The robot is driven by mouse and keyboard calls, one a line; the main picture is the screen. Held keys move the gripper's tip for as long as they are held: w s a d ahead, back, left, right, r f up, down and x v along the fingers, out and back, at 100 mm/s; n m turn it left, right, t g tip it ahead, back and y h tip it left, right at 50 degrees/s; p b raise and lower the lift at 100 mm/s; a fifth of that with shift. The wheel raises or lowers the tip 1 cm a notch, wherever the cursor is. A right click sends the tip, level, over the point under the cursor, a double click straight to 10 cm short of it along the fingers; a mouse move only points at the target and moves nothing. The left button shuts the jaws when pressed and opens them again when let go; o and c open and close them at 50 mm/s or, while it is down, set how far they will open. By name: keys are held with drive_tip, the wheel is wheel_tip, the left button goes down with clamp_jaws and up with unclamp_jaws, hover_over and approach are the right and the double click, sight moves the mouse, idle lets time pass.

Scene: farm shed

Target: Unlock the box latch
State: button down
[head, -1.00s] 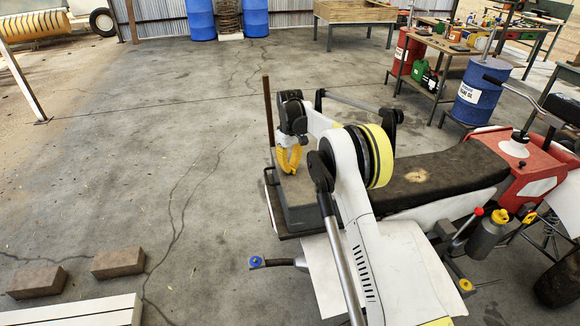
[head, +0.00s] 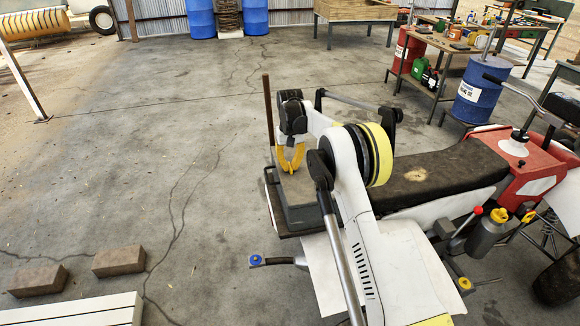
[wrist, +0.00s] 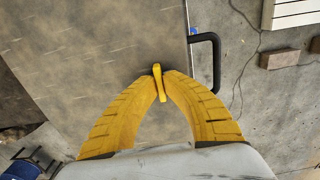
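The grey box (head: 302,216) sits on the rear rack of a red and white quad bike in the head view. In the wrist view its flat grey-brown top (wrist: 100,60) fills the left and middle. A small thin yellow latch (wrist: 157,82) stands on it near its right edge, lying roughly up and down the picture. My gripper (wrist: 161,77) has yellow fingers, and their tips close in on both sides of the latch and appear to touch it. In the head view my gripper (head: 291,170) points down at the box top. The latch cannot be made out there.
A black bar (wrist: 213,62) stands beside the box edge. A brown upright post (head: 268,110) rises just left of my gripper. The quad bike's dark seat (head: 440,178) lies to the right. Bricks (head: 118,260) lie on the floor at lower left. The floor to the left is otherwise mostly clear.

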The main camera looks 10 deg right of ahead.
sight(290, 166)
idle(0.3)
drive_tip(key=c, duration=1.5)
unclamp_jaws()
drive_tip(key=shift+c, duration=0.2)
drive_tip(key=shift+r, duration=0.1)
wheel_tip(290, 166, up, 12)
